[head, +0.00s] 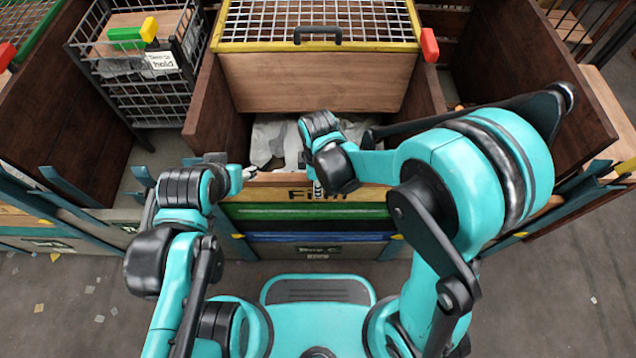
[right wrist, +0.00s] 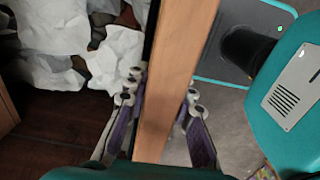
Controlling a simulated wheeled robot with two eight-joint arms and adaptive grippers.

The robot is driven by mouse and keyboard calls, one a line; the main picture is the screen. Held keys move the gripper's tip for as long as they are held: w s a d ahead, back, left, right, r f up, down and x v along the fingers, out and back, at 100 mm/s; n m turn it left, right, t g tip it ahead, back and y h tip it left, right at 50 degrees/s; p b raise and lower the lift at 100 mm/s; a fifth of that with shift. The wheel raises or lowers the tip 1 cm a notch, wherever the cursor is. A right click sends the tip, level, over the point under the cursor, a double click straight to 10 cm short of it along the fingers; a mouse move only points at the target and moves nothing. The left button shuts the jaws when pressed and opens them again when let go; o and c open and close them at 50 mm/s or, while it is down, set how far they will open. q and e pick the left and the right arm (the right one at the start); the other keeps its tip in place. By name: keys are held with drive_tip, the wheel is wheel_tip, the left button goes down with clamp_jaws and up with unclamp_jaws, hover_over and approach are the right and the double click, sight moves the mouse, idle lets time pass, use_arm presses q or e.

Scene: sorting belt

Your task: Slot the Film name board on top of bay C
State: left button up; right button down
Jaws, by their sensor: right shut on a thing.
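The Film name board (head: 365,194) is a wooden board with dark lettering. It lies level across the front of bay C, just above the green slat (head: 270,213); I cannot tell whether it is seated. My right gripper (head: 318,186) is shut on it near its middle, with the arm hiding part of the lettering. In the right wrist view the board's long edge (right wrist: 180,70) runs between the two fingers (right wrist: 160,101). My left gripper (head: 247,173) is by the board's left end, its fingers too small to read. Bay C's label (head: 318,250) is on the lower front.
Pale crumpled film (head: 271,138) lies inside the bay behind the board. A wooden panel with a yellow-edged mesh lid (head: 318,48) stands behind it. Dark wooden walls (head: 205,100) flank the bay. A wire basket (head: 150,95) with a hold tag is at left.

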drive_tip(key=shift+f+b, duration=0.5)
drive_tip(key=shift+f, duration=0.15)
drive_tip(key=c, duration=1.2)
unclamp_jaws()
wheel_tip(320, 180, up, 12)
drive_tip(key=shift+r, duration=0.1)
drive_tip(key=s+d+r+m+t, duration=0.2)
drive_tip(key=d+m+t, duration=0.1)
drive_tip(key=d+m, duration=0.6)
drive_tip(key=s+d+r+m+t, duration=0.2)
drive_tip(key=s+d+m+t, duration=0.1)
drive_tip(key=d+m, duration=0.5)
drive_tip(key=shift+d+m+t, duration=0.4)
drive_tip(key=shift+m+t, duration=0.1)
